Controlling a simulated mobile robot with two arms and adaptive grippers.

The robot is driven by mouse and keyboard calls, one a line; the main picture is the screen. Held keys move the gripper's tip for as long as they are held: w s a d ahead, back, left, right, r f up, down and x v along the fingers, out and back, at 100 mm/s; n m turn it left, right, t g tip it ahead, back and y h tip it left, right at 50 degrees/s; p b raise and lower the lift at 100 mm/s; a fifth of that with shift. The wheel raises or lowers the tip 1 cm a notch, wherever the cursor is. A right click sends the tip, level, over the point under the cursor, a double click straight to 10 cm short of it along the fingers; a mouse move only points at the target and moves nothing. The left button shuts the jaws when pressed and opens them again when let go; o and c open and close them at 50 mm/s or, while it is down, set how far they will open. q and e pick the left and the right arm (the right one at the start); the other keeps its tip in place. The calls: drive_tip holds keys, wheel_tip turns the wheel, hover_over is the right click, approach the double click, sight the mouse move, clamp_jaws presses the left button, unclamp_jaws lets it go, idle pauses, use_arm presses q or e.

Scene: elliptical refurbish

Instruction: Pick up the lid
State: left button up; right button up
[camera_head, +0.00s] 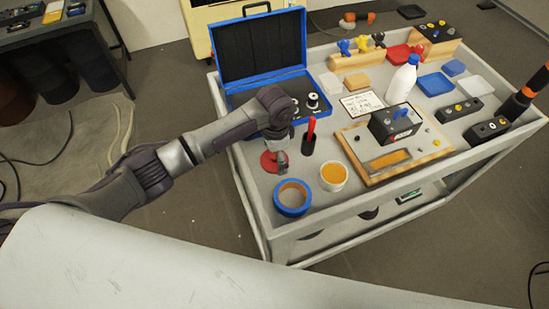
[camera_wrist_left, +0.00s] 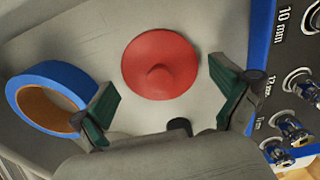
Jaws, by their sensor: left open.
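The lid is a round red disc with a raised knob at its centre, and it lies on the grey cart top. In the head view the lid (camera_head: 268,163) is partly hidden by my left gripper (camera_head: 281,157). In the left wrist view the lid (camera_wrist_left: 160,66) is fully visible, just beyond the fingertips. My left gripper (camera_wrist_left: 168,105) is open and empty, with its two green-padded fingers spread on either side below the lid. It appears to be above the lid and not touching it. My right gripper is not in view.
A roll of blue tape (camera_head: 292,197) lies near the lid, and a white tub with orange content (camera_head: 333,177) is beside it. A black holder with a red marker (camera_head: 309,139) stands close by. An open blue case (camera_head: 318,119) with sockets lies behind.

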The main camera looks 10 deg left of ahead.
use_arm(q)
drive_tip(key=shift+s, duration=0.1)
drive_tip(key=c, duration=1.3)
drive_tip(key=shift+s, duration=0.1)
drive_tip(key=shift+c, duration=1.5)
